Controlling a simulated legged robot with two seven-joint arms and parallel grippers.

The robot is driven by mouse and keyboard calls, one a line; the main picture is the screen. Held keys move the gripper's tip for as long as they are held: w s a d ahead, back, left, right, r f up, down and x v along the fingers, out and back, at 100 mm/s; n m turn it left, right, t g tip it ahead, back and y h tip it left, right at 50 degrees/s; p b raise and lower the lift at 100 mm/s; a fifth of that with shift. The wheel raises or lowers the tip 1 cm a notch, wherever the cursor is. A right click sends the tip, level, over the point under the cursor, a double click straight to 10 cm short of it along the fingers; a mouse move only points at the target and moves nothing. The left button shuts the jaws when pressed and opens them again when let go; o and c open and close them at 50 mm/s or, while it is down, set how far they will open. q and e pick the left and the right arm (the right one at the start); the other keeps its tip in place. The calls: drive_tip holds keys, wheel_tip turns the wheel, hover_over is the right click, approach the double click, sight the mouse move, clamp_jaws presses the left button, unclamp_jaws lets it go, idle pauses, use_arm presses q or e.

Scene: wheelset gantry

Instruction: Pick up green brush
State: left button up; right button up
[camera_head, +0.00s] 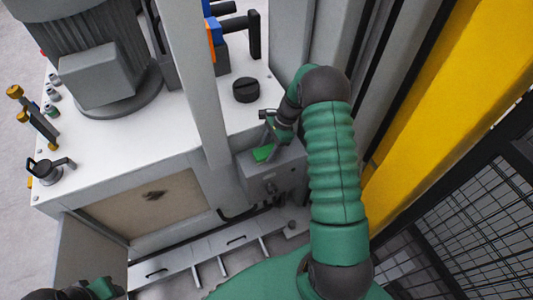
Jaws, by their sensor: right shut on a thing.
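The green brush (263,153) shows as a small bright green patch at the top of a grey box, beside the white cabinet. My right arm reaches forward from the bottom right, and its wrist bends down over this box. My right gripper (272,138) is at the brush and shut on it. The fingertips are small and partly hidden by the wrist, so the exact grip is hard to see. Only a dark and green part of my left arm shows at the bottom left corner; its gripper is out of the picture.
A grey box (272,178) stands against a white cabinet (140,145) carrying a large grey motor (88,50) and a black knob (246,90). A grey post (195,80) rises just left of my right gripper. A yellow column (450,90) and black mesh fence (480,180) border the right.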

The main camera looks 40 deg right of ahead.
sight(261, 154)
drive_tip(key=shift+a+r, duration=0.15)
drive_tip(key=shift+a, duration=0.15)
drive_tip(key=c, duration=0.5)
drive_tip(key=shift+w+d+r, duration=0.1)
drive_tip(key=shift+d+r, duration=0.1)
drive_tip(key=shift+r, duration=0.3)
drive_tip(key=r, duration=0.1)
drive_tip(key=a+r, duration=0.1)
drive_tip(key=shift+s+r+p, duration=0.2)
drive_tip(key=shift+r+p, duration=0.1)
drive_tip(key=s+a, duration=0.1)
drive_tip(key=a, duration=0.3)
drive_tip(key=s+a+r, duration=0.1)
drive_tip(key=s+a, duration=0.1)
drive_tip(key=a, duration=0.3)
drive_tip(key=s+a, duration=0.1)
drive_tip(key=a, duration=0.4)
drive_tip(key=shift+s+a+r, duration=0.15)
drive_tip(key=shift+s+a, duration=0.1)
drive_tip(key=shift+s, duration=0.15)
